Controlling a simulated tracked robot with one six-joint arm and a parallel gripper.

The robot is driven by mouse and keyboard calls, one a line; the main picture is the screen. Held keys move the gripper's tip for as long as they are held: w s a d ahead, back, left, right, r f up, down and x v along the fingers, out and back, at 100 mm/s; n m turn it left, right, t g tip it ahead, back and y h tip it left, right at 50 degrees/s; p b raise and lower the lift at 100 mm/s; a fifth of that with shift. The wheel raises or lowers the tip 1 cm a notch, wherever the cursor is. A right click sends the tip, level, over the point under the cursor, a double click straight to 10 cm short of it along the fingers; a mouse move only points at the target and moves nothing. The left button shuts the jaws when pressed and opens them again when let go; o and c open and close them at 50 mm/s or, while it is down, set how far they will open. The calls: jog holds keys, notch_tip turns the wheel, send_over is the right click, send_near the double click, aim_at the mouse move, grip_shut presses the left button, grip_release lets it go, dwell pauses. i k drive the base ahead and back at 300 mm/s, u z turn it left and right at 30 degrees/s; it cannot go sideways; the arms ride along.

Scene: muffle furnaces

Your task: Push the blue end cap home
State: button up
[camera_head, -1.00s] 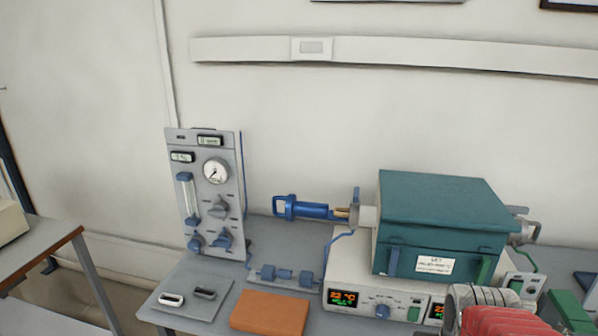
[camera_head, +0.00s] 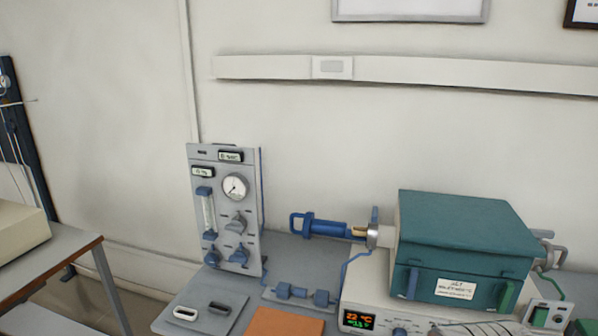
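The blue end cap (camera_head: 325,228) lies level at the left end of the furnace tube, with its loop handle pointing left. A short brass-coloured part (camera_head: 357,232) shows between the blue body and the metal tube collar (camera_head: 381,236). The cap's blue body stands a little apart from the collar; how deep its inner end sits is hidden. The tube enters the left side of the teal furnace (camera_head: 462,255), whose lid is shut. My gripper is not in view.
A grey gas panel (camera_head: 226,210) with a gauge and knobs stands left of the cap. A grey tray (camera_head: 203,312) and an orange pad (camera_head: 282,322) lie on the bench in front. Blue hose runs near the furnace base. Another bench (camera_head: 55,262) stands at far left.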

aim_at(311, 226)
jog(key=u, duration=0.55)
jog(key=k, duration=1.3)
jog(key=u, duration=0.65)
jog(key=i, duration=1.4)
jog(key=u, duration=0.5)
